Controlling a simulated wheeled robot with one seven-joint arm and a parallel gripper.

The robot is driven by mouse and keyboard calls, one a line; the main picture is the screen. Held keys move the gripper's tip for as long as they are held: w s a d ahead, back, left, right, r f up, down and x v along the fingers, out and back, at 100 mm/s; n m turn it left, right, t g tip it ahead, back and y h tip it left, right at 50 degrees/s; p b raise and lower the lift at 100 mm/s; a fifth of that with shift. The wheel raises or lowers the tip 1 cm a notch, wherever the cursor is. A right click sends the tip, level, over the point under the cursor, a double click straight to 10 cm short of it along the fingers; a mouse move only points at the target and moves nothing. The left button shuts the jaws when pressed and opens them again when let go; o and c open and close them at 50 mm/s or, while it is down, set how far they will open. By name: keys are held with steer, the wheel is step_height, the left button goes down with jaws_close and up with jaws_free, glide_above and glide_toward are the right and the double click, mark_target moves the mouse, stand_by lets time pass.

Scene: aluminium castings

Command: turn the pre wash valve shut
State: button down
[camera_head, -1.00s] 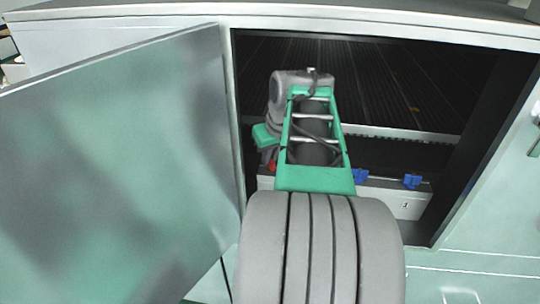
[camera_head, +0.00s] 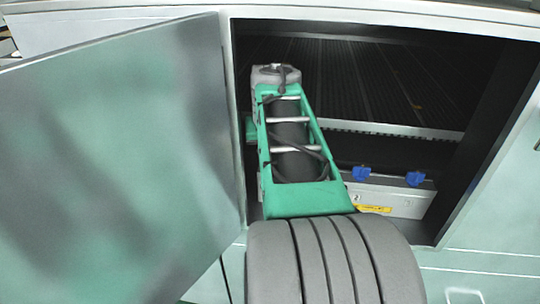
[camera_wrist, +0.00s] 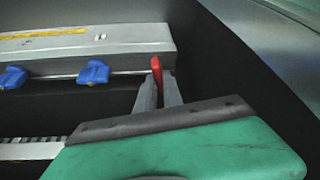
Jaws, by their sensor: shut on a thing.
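A red valve handle (camera_wrist: 156,66) stands upright on a thin pipe along a grey box (camera_wrist: 130,40) in the wrist view. My gripper (camera_wrist: 160,84) is shut on the red handle, with its fingers at the handle's lower part. Two blue valve handles sit on the same pipe, one nearer (camera_wrist: 93,71) and one farther left (camera_wrist: 13,77). In the head view, the blue handles (camera_head: 361,174) and (camera_head: 414,179) show right of my arm. My arm hides the red handle and my gripper there. I cannot read which valve is the pre wash one.
My arm reaches through a cabinet opening, with an open door (camera_head: 120,160) on its left and a frame post (camera_head: 490,140) on the right. A dark ribbed surface (camera_head: 400,80) lies behind. A dark side wall (camera_wrist: 235,70) is close beside the red handle.

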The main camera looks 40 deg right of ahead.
steer(key=shift+m+g+h, duration=0.4)
steer(key=shift+m, duration=0.9)
steer(key=c, duration=1.5)
jaws_free()
